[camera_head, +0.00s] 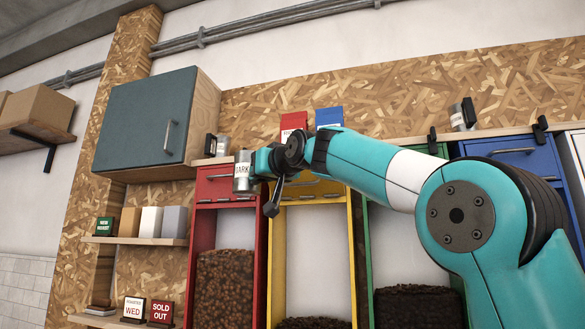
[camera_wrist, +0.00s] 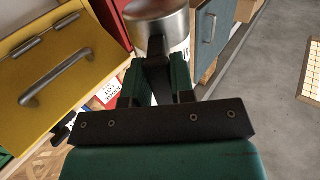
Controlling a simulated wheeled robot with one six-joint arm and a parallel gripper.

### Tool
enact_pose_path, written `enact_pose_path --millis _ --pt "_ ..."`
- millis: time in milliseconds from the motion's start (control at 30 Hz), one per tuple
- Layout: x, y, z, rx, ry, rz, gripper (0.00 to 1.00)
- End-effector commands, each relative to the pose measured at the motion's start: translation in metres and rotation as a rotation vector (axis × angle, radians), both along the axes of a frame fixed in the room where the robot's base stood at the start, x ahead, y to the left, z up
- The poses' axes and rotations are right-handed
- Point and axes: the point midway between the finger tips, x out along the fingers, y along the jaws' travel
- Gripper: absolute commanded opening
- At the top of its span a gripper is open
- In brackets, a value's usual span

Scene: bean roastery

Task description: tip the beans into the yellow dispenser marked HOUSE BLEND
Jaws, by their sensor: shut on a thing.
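My gripper (camera_head: 260,164) is shut on a silver metal can (camera_head: 243,172) with a white label, partly readable as "ARK". The can looks roughly upright in the head view, in front of the red dispenser's top, left of the yellow dispenser (camera_head: 278,255). The wrist view shows the can (camera_wrist: 157,22) between the fingers (camera_wrist: 160,72); its inside is hidden. The yellow dispenser's closed front with a metal handle (camera_wrist: 55,75) is at the left of the wrist view. Few beans (camera_head: 314,323) show low inside this dispenser. No HOUSE BLEND marking is readable.
The red dispenser (camera_head: 203,240) is well filled; green-framed (camera_head: 367,270) and blue (camera_head: 500,152) dispensers stand right. A teal cabinet (camera_head: 145,125) hangs left. Red (camera_head: 293,123) and blue (camera_head: 329,116) packets and small cans (camera_head: 457,117) stand on top. My arm covers part of the right side.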

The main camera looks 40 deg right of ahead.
Motion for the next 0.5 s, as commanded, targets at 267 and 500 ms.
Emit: enact_pose_path --millis 267,500 --pt "-0.016 -0.013 0.015 -0.001 0.001 -0.021 0.0" --pt "-0.017 -0.019 0.016 0.011 -0.001 -0.032 0.0"
